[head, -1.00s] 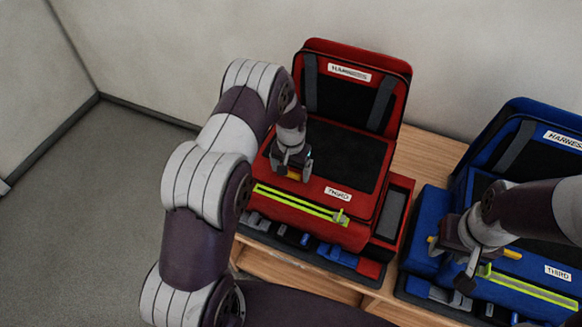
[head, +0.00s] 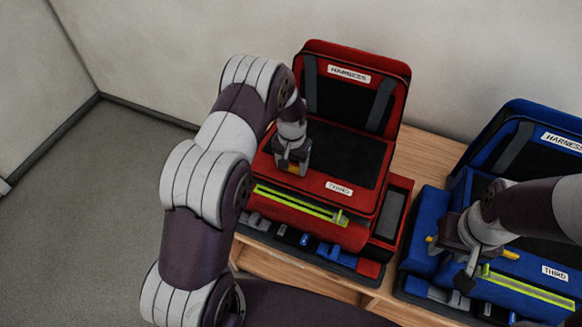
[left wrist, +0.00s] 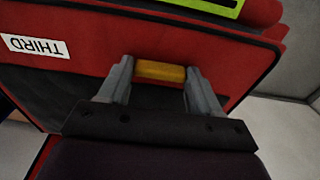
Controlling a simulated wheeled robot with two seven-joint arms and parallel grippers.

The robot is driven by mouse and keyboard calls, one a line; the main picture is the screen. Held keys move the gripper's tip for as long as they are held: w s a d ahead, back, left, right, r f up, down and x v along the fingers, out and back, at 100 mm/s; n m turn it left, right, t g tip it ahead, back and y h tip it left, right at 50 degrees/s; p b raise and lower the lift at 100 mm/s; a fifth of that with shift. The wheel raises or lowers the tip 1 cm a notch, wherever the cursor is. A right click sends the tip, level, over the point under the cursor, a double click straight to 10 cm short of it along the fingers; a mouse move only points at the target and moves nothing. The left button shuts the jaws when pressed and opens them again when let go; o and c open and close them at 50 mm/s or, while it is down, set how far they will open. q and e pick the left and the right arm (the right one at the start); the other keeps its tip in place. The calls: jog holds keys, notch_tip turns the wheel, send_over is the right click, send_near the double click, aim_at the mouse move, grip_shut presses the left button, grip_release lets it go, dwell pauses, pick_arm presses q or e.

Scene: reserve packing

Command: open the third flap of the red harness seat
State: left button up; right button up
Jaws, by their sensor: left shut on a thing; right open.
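The red harness seat (head: 318,205) stands on the wooden bench, with its backrest raised and a HARNESS label on it. Its front flap carries a THIRD label (head: 339,188), which also shows in the left wrist view (left wrist: 36,46). A yellow-green zip strip (head: 298,204) runs along its front. My left gripper (head: 291,168) is over the flap's left front part, shut on a yellow tab (left wrist: 161,72) that lies between its fingers in the left wrist view. My right gripper (head: 455,262) is at the blue seat, open, close to a yellow piece there.
A blue harness seat (head: 430,228) stands to the right, with its own THIRD label and zip strip. A tray of small blue and grey parts (head: 300,238) lies in front of the red seat. A wall is close behind; open floor lies left.

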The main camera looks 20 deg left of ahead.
pick_arm(q)
jog(key=w+r+p, duration=0.2)
jog(key=w+r, duration=0.4)
jog(key=r, duration=0.5)
jog(key=shift+w+d+r, duration=0.2)
jog(key=shift+d+r, duration=0.1)
jog(key=shift+r, duration=0.1)
jog(key=o, duration=1.5)
jog(key=shift+w+f, duration=0.1)
jog(key=shift+f, duration=0.05)
jog(key=r+p, duration=0.3)
jog(key=r, duration=0.1)
jog(key=r+p, duration=0.3)
jog(key=r, duration=0.1)
jog(key=r+p, duration=0.4)
jog(key=shift+w, duration=0.35)
jog(key=shift+w, duration=0.1)
